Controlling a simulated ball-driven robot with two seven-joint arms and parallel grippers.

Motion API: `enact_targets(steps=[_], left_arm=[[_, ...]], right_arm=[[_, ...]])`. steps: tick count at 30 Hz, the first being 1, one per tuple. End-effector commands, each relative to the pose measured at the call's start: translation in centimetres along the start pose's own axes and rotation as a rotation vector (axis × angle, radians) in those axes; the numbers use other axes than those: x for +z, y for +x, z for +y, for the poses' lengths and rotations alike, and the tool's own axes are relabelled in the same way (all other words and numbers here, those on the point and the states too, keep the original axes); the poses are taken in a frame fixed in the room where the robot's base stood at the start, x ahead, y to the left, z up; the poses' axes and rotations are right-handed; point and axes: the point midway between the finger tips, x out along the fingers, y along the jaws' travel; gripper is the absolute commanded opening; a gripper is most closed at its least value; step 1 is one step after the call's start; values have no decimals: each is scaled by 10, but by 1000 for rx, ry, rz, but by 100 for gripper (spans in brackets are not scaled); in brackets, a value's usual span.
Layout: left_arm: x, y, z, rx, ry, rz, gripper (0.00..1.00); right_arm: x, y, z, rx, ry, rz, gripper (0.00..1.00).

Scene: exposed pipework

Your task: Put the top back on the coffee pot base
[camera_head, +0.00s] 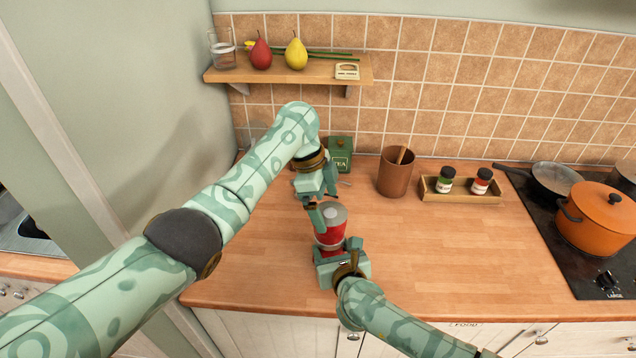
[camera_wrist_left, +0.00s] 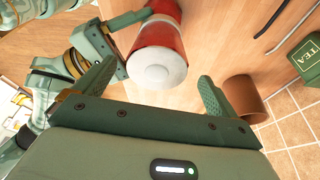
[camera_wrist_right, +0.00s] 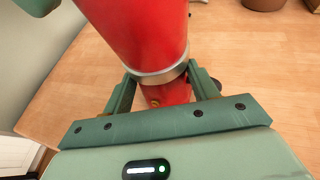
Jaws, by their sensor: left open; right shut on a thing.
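The red coffee pot (camera_head: 329,238) stands near the counter's front. In the right wrist view its red top (camera_wrist_right: 147,30) sits above a silver ring, over the red base (camera_wrist_right: 165,94) with a small brass valve. I see no clear gap between them, but cannot tell how tightly they join. My right gripper (camera_head: 339,254) is shut on the base from the front. My left gripper (camera_head: 316,208) is open, just above the pot. In the left wrist view the pot's grey round lid (camera_wrist_left: 158,68) lies between my open left fingers (camera_wrist_left: 156,78), apparently untouched.
A brown utensil pot (camera_head: 394,174) and a green tea tin (camera_head: 340,154) stand behind. A wooden tray (camera_head: 460,195) with two jars and an orange pot (camera_head: 597,228) on the hob are to the right. The counter right of the coffee pot is clear.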

Motion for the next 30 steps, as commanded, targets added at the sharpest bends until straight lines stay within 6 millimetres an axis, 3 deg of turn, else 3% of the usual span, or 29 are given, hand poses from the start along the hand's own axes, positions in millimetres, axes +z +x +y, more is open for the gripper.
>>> enact_targets(steps=[3, 9, 22, 23, 24, 25, 30], left_arm=[[0, -26, -1, -3, 2, 2, 96], [1, -56, -1, -1, 0, 1, 96], [1, -67, -1, -1, 0, 0, 96], [1, -67, -1, -1, 0, 0, 96], [1, -67, -1, -1, 0, 0, 96], [1, -66, -1, -1, 0, 0, 96], [1, -66, -1, 0, 0, 0, 96]], right_arm=[[2, 0, 0, 1, 0, -4, 0], [2, 0, 0, 1, 0, -4, 0], [2, 0, 0, 1, 0, -4, 0], [2, 0, 0, 1, 0, -4, 67], [2, 0, 0, 1, 0, -4, 78], [2, 0, 0, 1, 0, -3, 84], [1, 0, 0, 0, 0, -2, 84]])
